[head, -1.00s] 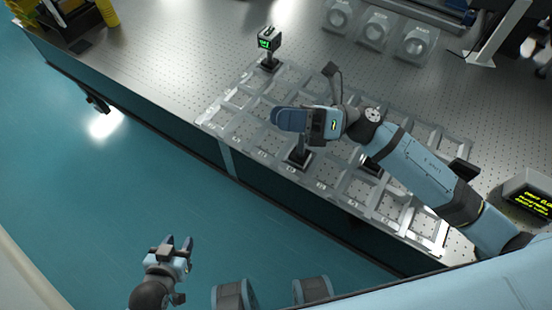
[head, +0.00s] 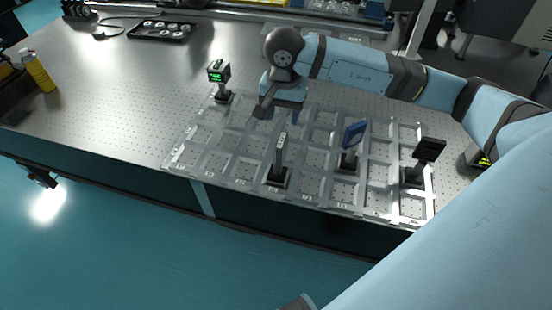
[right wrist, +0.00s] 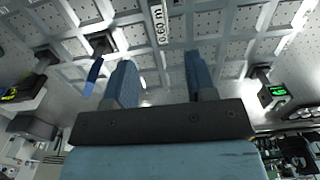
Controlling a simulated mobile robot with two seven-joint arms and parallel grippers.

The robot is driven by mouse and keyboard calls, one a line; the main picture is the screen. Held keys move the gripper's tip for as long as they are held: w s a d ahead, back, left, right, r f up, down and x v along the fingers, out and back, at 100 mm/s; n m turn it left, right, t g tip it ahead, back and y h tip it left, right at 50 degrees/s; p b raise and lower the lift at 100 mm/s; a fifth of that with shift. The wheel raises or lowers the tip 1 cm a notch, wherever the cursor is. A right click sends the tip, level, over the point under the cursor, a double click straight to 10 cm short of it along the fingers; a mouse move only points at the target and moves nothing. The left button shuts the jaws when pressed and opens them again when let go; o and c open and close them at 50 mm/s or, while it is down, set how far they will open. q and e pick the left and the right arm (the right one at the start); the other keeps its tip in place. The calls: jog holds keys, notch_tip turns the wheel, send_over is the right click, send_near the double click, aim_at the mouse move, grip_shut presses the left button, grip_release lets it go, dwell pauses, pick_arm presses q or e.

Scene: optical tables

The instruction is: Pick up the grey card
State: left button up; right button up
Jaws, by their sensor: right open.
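A thin grey card (head: 281,152) stands upright in a dark base on the gridded tray (head: 232,182), seen nearly edge-on in the head view. In the right wrist view its narrow edge (right wrist: 160,24) carries the label "0.60 m" and lies ahead of the gap between my fingers. My right gripper (head: 279,113) is open and empty, over the tray behind the card in the head view and apart from it. Its two blue fingers (right wrist: 160,75) show spread in the right wrist view. My left gripper is not seen now.
A blue card (head: 354,134) and a black card (head: 430,149) stand on bases to the right of the grey card. A small device with a green display (head: 219,72) stands at the tray's back left.

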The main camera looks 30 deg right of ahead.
aim_at(282, 140)
notch_tip(282, 140, down, 4)
jog(key=shift+a+f, duration=0.1)
notch_tip(282, 140, down, 5)
jog(key=shift+s+f+p, duration=0.1)
jog(key=shift+p, duration=0.65)
jog(key=shift+c, duration=0.2)
grip_shut()
